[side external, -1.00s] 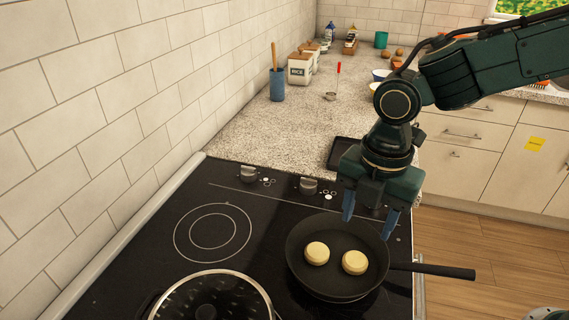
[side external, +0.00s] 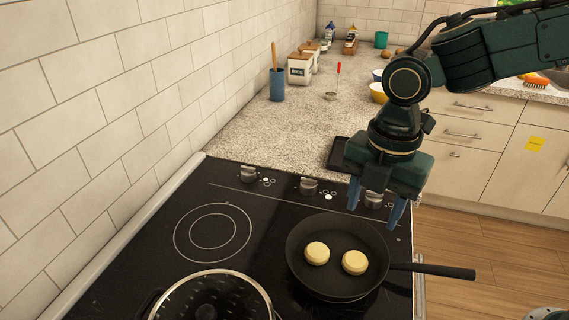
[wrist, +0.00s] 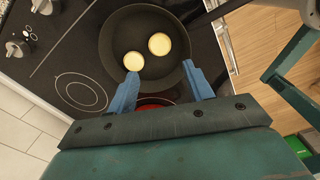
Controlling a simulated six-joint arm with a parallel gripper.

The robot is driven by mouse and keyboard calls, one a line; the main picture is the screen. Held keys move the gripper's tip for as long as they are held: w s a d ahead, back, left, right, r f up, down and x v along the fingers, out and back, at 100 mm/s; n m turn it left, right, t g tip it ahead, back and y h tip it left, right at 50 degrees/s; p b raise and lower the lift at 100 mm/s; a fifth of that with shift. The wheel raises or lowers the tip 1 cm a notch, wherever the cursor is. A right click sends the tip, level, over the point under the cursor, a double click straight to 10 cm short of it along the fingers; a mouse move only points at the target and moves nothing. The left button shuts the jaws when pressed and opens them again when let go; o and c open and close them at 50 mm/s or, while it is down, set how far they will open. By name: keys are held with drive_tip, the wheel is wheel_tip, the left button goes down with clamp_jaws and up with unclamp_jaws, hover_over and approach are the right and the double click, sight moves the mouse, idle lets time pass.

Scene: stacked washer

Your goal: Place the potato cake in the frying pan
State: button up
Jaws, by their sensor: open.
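Two round, pale yellow potato cakes lie apart in the black frying pan (side external: 338,286): a left one (side external: 317,253) and a right one (side external: 354,262). The pan sits on the stove, its handle pointing right. My gripper (side external: 376,215) is open and empty, above and behind the pan in the side view, its blue fingers pointing down. In the wrist view the pan (wrist: 120,65) lies beyond my open fingers (wrist: 163,85), with both cakes, one (wrist: 134,61) and the other (wrist: 159,44), inside it.
A lidded pot (side external: 215,298) stands at the stove's front left. A dark tray (side external: 338,153) lies on the counter behind the stove, partly hidden by my gripper. A rice box (side external: 299,69) and a blue utensil cup (side external: 277,85) stand along the wall. The stove's left burner (side external: 212,232) is clear.

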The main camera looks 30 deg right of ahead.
drive_tip(key=s+d+r+m+t, duration=0.2)
drive_tip(key=s+d+r+m, duration=0.1)
drive_tip(key=s+d+m, duration=0.4)
drive_tip(key=s+d+r+m+t, duration=0.3)
drive_tip(key=s+d+m, duration=0.3)
drive_tip(key=d+m, duration=0.6)
drive_tip(key=r+m, duration=0.1)
drive_tip(key=m, duration=0.3)
drive_tip(key=shift+s+d, duration=0.2)
drive_tip(key=shift+s, duration=0.2)
